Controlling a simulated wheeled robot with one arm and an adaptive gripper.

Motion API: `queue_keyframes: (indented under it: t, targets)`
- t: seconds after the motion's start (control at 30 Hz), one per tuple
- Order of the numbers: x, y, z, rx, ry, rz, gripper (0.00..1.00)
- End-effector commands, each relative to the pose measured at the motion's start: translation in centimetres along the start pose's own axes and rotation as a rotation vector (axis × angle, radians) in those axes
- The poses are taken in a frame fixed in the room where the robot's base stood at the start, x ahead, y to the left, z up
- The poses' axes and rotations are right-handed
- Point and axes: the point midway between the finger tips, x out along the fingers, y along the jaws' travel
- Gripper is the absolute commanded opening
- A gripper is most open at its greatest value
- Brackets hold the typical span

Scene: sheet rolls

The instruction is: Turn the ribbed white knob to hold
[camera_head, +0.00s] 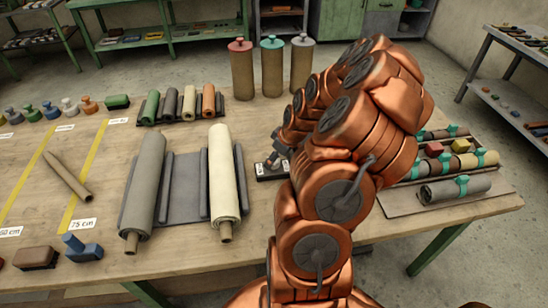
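My copper-coloured arm reaches over the right half of the workbench, and my gripper (279,158) points down at its end. The gripper is small and dark here, and its fingers cannot be told apart. It is right over a small dark box (268,171) with a white label, beside the cream roll. I cannot make out a ribbed white knob; if it is on this box, the gripper and arm hide it. Whether the gripper touches anything cannot be seen.
A grey roll (143,190) and a cream roll (223,175) lie left of the box. Three capped canisters (272,68) stand behind it. Several short rolls (186,104) lie at the back. A brown tube (67,176) lies at left.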

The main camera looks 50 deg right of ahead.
Motion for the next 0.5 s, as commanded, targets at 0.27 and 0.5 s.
queue_keyframes:
  t: [0.27,0.5]
  targets:
    - [1.4,0.0,-0.1,-0.001,0.000,0.001,0.73]
    - [1.7,0.0,0.0,-0.001,0.001,0.002,0.73]
